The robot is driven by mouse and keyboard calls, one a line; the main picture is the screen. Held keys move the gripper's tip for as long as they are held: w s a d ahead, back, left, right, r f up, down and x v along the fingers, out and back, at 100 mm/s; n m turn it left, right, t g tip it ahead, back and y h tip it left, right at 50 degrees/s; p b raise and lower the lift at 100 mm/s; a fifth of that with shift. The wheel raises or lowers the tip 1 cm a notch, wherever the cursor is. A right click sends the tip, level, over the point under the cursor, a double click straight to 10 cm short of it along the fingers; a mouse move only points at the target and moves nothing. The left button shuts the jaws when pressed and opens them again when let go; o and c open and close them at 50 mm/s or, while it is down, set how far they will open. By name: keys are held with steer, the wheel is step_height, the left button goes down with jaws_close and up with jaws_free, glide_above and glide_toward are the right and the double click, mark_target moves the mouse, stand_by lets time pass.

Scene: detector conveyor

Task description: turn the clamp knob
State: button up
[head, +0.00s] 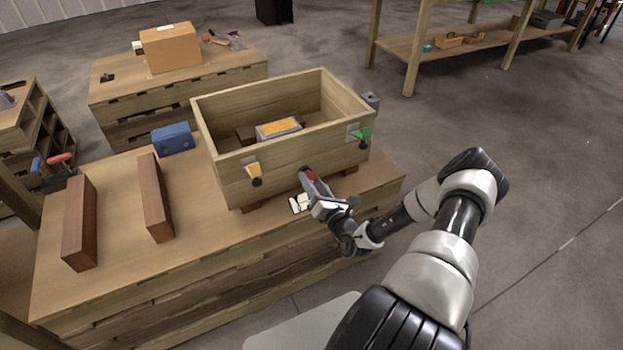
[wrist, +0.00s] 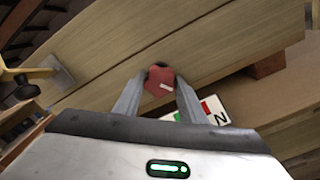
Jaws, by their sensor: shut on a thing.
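The red clamp knob (wrist: 159,80) sits at the front wall of the wooden box, with a small white mark on its face. In the head view the red knob (head: 309,174) shows low on the box's front. My gripper (wrist: 160,92) has its two fingers on either side of the knob and is shut on it. In the head view my gripper (head: 312,180) reaches the knob from the front right. A white card with red and green marks (wrist: 208,112) lies just under the knob, partly hidden by my gripper.
The open wooden box (head: 233,180) stands on blocks on the workbench (head: 110,262) and holds a yellow-topped item (head: 278,128). A yellow latch (head: 254,172) and a green latch (head: 361,137) are on its front. Two brown bars (head: 80,225) and a blue block (head: 173,139) lie left.

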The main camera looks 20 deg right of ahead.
steer(key=m+p, duration=0.1)
steer(key=m, duration=0.4)
steer(key=shift+m, duration=0.4)
stand_by(0.4)
steer(key=o, duration=1.1)
steer(key=shift+c, duration=0.2)
steer(key=s+p, duration=0.2)
steer(key=s, duration=1.5)
steer(key=shift+s+d+p, duration=0.25)
steer(key=shift+p, duration=0.05)
